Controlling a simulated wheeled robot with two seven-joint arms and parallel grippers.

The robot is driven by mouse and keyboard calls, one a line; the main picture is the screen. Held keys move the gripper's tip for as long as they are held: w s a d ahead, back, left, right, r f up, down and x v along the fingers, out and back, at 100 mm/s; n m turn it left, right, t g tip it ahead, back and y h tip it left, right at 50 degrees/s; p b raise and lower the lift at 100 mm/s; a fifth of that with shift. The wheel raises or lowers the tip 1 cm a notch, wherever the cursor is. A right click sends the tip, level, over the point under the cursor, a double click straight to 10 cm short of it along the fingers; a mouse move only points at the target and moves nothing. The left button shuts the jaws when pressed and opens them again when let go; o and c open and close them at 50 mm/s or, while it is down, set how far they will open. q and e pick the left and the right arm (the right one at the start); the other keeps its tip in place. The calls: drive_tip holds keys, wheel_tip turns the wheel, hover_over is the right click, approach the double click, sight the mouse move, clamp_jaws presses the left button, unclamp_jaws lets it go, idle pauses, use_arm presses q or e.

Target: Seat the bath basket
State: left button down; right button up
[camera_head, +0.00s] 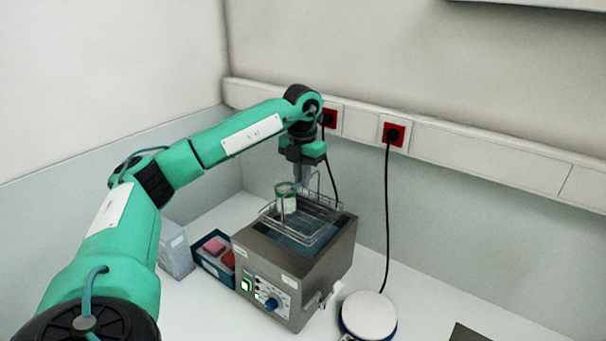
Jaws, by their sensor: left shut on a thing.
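The bath basket (326,235) is a wire rack with raised handles. It is at the open top of the grey metal water bath (298,262), its rim showing above the bath's edge. Whether it rests on the bath or hangs just above it I cannot tell. A small green-and-white container (285,197) is in the basket on its left side. My left gripper (303,187) points down over the basket and is shut on its handle. The fingers partly hide the grip. My right gripper is not in view.
A blue box (213,262) with pink and red items stands left of the bath, beside a pale box (174,250). A round white-topped device (369,315) stands to the right, its black cable (387,220) running up to a wall socket. The back-right counter is clear.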

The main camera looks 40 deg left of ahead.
sight(303, 215)
use_arm(q)
drive_tip(key=shift+w+f, duration=0.15)
drive_tip(key=shift+f, duration=0.55)
drive_tip(key=shift+w+f+b, duration=0.1)
drive_tip(key=shift+f+b, duration=0.25)
drive_tip(key=shift+b, duration=0.1)
drive_tip(key=shift+f+b, duration=0.4)
drive_tip(key=shift+f, duration=0.3)
drive_tip(key=shift+f+b, duration=1.1)
drive_tip(key=shift+f, duration=0.8)
drive_tip(key=shift+f+b, duration=1.7)
drive_tip(key=shift+f, duration=1.4)
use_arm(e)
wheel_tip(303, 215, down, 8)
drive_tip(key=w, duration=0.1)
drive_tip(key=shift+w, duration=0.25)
use_arm(q)
drive_tip(key=shift+f, duration=0.45)
